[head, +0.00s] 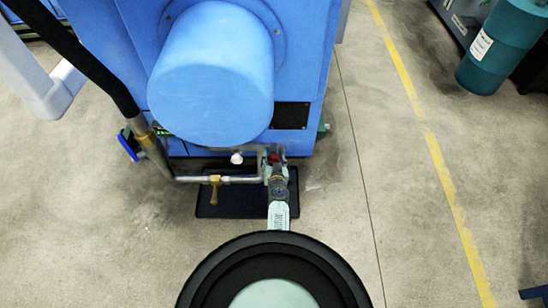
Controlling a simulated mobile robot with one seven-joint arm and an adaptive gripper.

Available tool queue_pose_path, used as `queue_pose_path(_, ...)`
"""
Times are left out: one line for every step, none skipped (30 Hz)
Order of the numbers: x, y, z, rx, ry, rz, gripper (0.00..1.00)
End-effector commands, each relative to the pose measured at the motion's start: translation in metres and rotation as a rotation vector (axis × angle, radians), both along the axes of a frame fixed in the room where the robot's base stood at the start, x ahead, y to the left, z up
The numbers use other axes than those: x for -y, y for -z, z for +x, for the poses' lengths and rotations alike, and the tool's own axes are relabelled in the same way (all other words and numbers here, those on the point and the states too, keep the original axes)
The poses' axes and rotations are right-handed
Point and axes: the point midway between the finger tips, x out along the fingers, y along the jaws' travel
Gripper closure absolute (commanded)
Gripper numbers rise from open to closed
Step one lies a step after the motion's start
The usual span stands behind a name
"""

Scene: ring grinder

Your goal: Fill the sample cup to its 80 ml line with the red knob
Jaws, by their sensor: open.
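The red knob (273,157) shows as a small red patch at the lower front of the blue machine, beside the pipe's right end. My gripper (276,168) is open, with its fingers at or around the knob. I cannot tell whether they touch it, and the fingers and wrist hide part of it. I cannot make out the sample cup or its 80 ml line in this view.
The blue machine (310,60) fills the top centre. A metal pipe (240,180) with a brass valve (215,188) runs over a black mat (215,207). A black hose (85,60) is at left. A teal drum (505,45) stands far right. The floor right of the machine is clear.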

Motion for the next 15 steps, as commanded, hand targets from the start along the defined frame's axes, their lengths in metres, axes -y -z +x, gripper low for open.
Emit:
queue_pose_path(-0.0001, -0.0001, 0.0, 0.0, 0.0, 0.0, 0.46)
queue_pose_path(-0.0001, -0.0002, 0.0001, 0.0, 0.0, 0.0, 0.46)
queue_pose_path(-0.0001, -0.0003, 0.0001, 0.0, 0.0, 0.0, 0.46)
queue_pose_path(-0.0001, -0.0003, 0.0001, 0.0, 0.0, 0.0, 0.46)
queue_pose_path(0.0, -0.0004, 0.0002, 0.0, 0.0, 0.0, 0.46)
queue_pose_path(0.0, -0.0004, 0.0002, 0.0, 0.0, 0.0, 0.49)
queue_pose_path(0.0, -0.0004, 0.0002, 0.0, 0.0, 0.0, 0.51)
queue_pose_path(0.0, -0.0004, 0.0002, 0.0, 0.0, 0.0, 0.53)
queue_pose_path(0.0, -0.0004, 0.0002, 0.0, 0.0, 0.0, 0.56)
queue_pose_path(0.0, -0.0005, 0.0002, 0.0, 0.0, 0.0, 0.58)
queue_pose_path(0.0, -0.0005, 0.0002, 0.0, 0.0, 0.0, 0.6)
queue_pose_path(0.0, -0.0005, 0.0002, 0.0, 0.0, 0.0, 0.62)
queue_pose_path(0.0, -0.0005, 0.0002, 0.0, 0.0, 0.0, 0.64)
queue_pose_path(0.0, -0.0005, 0.0002, 0.0, 0.0, 0.0, 0.66)
queue_pose_path(0.0, -0.0005, 0.0002, 0.0, 0.0, 0.0, 0.69)
